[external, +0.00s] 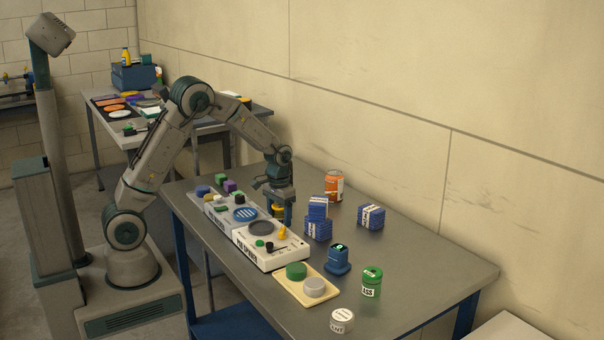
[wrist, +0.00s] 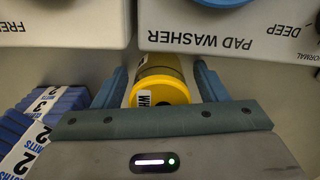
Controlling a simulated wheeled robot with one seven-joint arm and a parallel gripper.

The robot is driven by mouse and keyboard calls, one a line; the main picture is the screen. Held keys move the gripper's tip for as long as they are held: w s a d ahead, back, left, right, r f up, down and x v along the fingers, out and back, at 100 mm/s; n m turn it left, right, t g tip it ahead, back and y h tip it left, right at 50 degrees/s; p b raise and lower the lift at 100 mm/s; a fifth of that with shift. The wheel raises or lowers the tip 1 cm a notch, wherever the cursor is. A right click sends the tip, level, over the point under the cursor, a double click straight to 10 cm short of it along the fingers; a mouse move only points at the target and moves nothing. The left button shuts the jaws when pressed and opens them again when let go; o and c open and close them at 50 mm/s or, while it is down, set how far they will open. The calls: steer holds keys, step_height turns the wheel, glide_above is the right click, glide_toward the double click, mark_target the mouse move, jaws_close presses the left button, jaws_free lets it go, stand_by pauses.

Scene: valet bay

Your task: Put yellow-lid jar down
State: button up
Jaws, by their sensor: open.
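The yellow-lid jar (wrist: 160,92) shows in the wrist view between my fingers, lid toward the camera, with part of a white label visible. In the external view only a bit of its yellow (external: 278,210) shows behind my finger. My gripper (wrist: 160,70) is open around the jar, a finger on each side, with a narrow gap visible at the right finger. In the external view my gripper (external: 280,214) points down at the table (external: 410,262), just behind the white machines. The jar's base is hidden, so its contact with the table cannot be seen clearly.
The pad washer (wrist: 215,30) is close in front of the jar. The pad spinner (external: 270,258) stands nearer the viewer. Blue packs (external: 318,228) stand to the right, with an orange can (external: 334,186) behind. A blue container (external: 338,262) and a green jar (external: 371,282) stand farther right.

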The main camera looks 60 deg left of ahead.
mark_target(279, 205)
step_height(279, 205, up, 12)
steer(key=shift+r+b, duration=0.1)
steer(key=shift+b, duration=0.25)
steer(key=s+r, duration=0.2)
steer(key=s, duration=0.4)
steer(key=s+d+r+t, duration=0.1)
steer(key=s+r, duration=0.2)
steer(key=s, duration=0.4)
steer(key=shift+m+t, duration=0.3)
steer(key=shift+m, duration=0.1)
steer(key=shift+o, duration=0.3)
steer(key=s+f+m+t, duration=0.1)
steer(key=s, duration=1.2)
steer(key=shift+d+f, duration=0.4)
steer(key=shift+d, duration=0.05)
steer(key=shift+s+f, duration=0.15)
steer(key=shift+s, duration=0.05)
